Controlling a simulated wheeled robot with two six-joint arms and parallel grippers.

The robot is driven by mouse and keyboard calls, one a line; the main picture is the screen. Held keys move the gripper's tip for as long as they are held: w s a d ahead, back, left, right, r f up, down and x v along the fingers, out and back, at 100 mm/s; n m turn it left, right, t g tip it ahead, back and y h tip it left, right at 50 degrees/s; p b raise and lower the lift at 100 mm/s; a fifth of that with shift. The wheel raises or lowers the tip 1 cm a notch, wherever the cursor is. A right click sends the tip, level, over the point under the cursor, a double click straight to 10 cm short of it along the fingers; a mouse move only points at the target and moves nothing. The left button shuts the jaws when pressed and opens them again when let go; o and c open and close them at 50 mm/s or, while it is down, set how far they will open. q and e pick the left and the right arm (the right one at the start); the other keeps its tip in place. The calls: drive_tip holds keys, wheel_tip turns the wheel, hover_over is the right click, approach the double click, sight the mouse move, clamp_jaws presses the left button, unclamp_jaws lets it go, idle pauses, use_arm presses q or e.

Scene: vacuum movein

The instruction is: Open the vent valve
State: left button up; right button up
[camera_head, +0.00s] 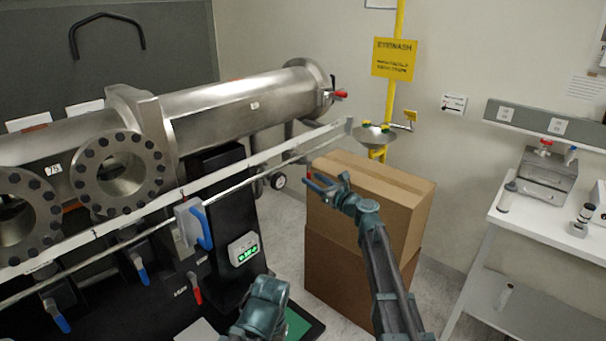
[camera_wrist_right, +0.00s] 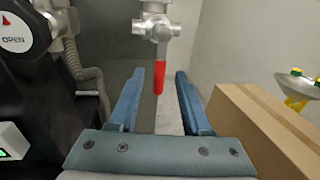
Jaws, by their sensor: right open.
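A metal valve (camera_wrist_right: 156,28) with a red lever (camera_wrist_right: 158,80) shows in the right wrist view; its lever points down in that picture. In the head view a red lever (camera_head: 341,94) sits at the far end flange of the steel chamber (camera_head: 230,108); it appears to be the same valve. No vent label is legible. My right gripper (camera_head: 322,186) is open and empty, below and in front of that flange. In the wrist view its blue fingers (camera_wrist_right: 157,100) frame the lever from a distance, with no visible contact.
Stacked cardboard boxes (camera_head: 372,190) stand beside my right arm. A long metal rail (camera_head: 270,158) runs in front of the chamber. A blue-handled lever (camera_head: 203,228) and a lower red lever (camera_head: 194,288) sit at left. An eyewash basin (camera_head: 374,137) stands behind the boxes.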

drive_tip(key=x, duration=0.6)
clamp_jaws()
idle(1.4)
